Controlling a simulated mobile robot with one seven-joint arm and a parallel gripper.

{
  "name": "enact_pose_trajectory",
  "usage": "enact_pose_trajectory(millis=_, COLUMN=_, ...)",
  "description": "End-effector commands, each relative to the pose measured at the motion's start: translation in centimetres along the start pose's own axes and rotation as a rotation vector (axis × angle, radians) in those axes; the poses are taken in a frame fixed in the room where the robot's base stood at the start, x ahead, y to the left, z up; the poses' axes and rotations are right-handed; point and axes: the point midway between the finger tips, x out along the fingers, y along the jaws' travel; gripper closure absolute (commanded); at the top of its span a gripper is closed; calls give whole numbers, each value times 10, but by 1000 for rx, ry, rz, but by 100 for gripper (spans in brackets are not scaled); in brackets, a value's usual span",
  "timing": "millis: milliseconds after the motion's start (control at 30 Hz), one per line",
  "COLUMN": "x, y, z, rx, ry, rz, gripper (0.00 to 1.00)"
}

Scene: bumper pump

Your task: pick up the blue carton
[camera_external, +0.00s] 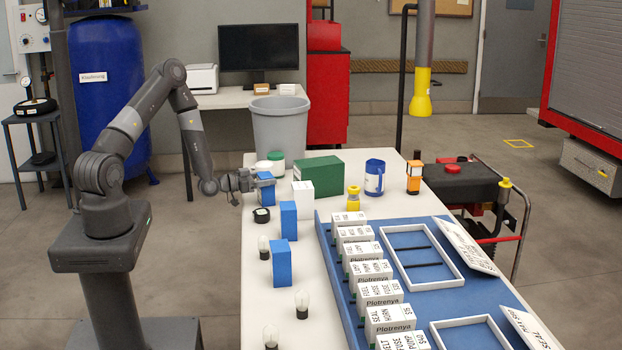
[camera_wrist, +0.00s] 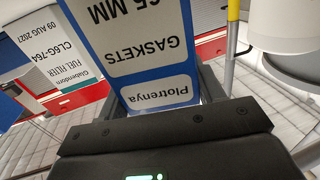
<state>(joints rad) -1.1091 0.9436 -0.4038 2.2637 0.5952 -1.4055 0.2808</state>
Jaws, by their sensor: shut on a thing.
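A blue carton (camera_external: 266,194) is between the fingers of my gripper (camera_external: 254,183) at the left edge of the white table. In the wrist view the carton (camera_wrist: 135,50) shows a white label reading "GASKETS" and "Plotrenya", upside down in the picture. The dark fingers stand on both sides of it and are shut on it. Its lower end is close to the tabletop; I cannot tell whether it touches. Two more blue cartons, one (camera_external: 288,221) and a nearer one (camera_external: 282,266), stand upright on the table.
A white carton (camera_external: 303,200) and a green box (camera_external: 321,176) stand just right of the gripper. Glass bulbs (camera_external: 302,304) stand nearer. A blue tray (camera_external: 468,308) with several white cartons fills the right side.

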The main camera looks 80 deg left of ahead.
Motion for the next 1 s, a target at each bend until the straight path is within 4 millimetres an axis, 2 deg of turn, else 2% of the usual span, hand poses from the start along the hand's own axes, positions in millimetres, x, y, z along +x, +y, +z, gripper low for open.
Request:
enact_pose_trajectory(millis=367, x=0, y=0, z=-4, rx=1, ry=1, rz=0, gripper=64)
enact_pose_trajectory(millis=533, x=0, y=0, z=-15, rx=2, ry=2, rz=1, gripper=64)
enact_pose_trajectory(millis=733, x=0, y=0, z=-42, rx=4, ry=3, rz=1, gripper=64)
enact_pose_trajectory(millis=1000, x=-16, y=61, z=-78, rx=1, ry=2, rz=6, gripper=64)
